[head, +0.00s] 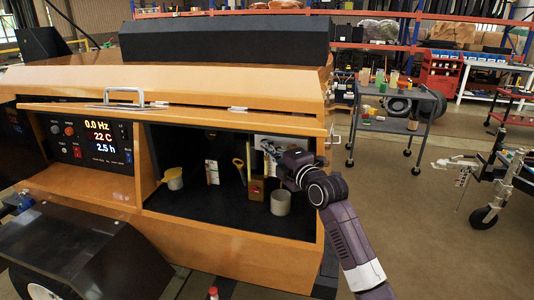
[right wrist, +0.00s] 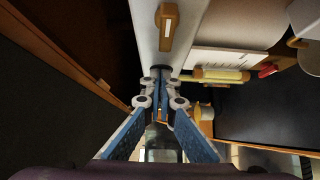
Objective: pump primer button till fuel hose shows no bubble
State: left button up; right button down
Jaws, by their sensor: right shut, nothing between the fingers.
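My right gripper (head: 268,149) reaches into the open compartment of the orange light tower. In the right wrist view its blue fingers (right wrist: 160,76) are shut, with nothing held between them. The fingertips meet at a small dark part at the lower end of a pale plate, possibly the primer button; the fingers largely hide it, and contact cannot be told. A yellowish tube (right wrist: 222,75), possibly the fuel hose, lies just right of the fingertips; bubbles cannot be made out. My left gripper is not in view.
A grey cylinder (head: 280,202), a yellow-topped cup (head: 174,180) and a yellow loop handle (head: 239,165) stand in the compartment. A lit control panel (head: 92,142) is to its left. The orange compartment frame (head: 319,200) is close to my right arm.

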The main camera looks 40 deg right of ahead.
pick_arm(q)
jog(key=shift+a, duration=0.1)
pick_arm(e)
jog(key=shift+d, duration=0.1)
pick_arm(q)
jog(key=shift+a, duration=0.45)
pick_arm(e)
jog(key=s, duration=0.8)
jog(key=shift+a, duration=0.3)
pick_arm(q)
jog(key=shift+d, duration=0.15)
